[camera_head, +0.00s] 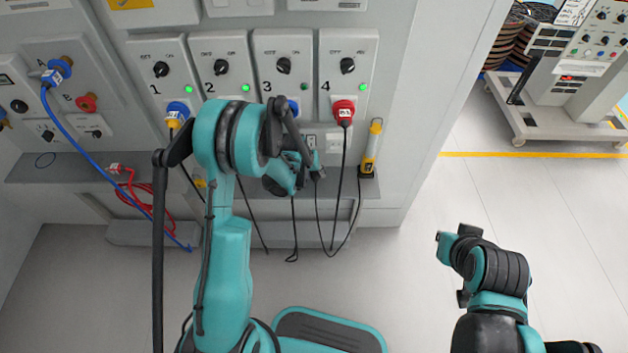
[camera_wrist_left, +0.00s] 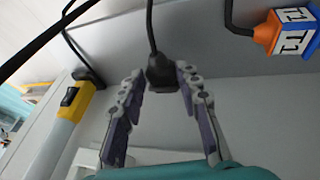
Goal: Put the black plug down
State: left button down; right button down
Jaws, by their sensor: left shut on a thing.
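My left gripper (camera_head: 308,166) is in front of the ledge below the numbered stations. In the left wrist view, its two fingers (camera_wrist_left: 160,78) are shut on the black plug (camera_wrist_left: 159,73), and a black cable runs from the plug. In the head view the plug (camera_head: 317,175) is small at the fingertips and partly hidden. I cannot tell whether it touches the ledge. My right arm (camera_head: 492,270) is at the lower right over the floor; its jaws cannot be made out.
Station 4 holds a red plug (camera_head: 343,110). A blue and yellow plug (camera_head: 177,112) is at station 1. A yellow-banded tool (camera_head: 371,150) stands at the ledge's right end. Black cables hang below the ledge (camera_head: 365,187). A red coiled cable (camera_head: 145,190) lies to the left.

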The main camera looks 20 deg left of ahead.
aim_at(313, 178)
pick_arm(q)
notch_tip(313, 178, down, 4)
jog(key=shift+r+b, duration=0.25)
jog(key=shift+b, duration=0.5)
jog(key=shift+r, duration=0.15)
jog(key=c, duration=1.1)
grip_release()
jog(key=shift+o, duration=0.2)
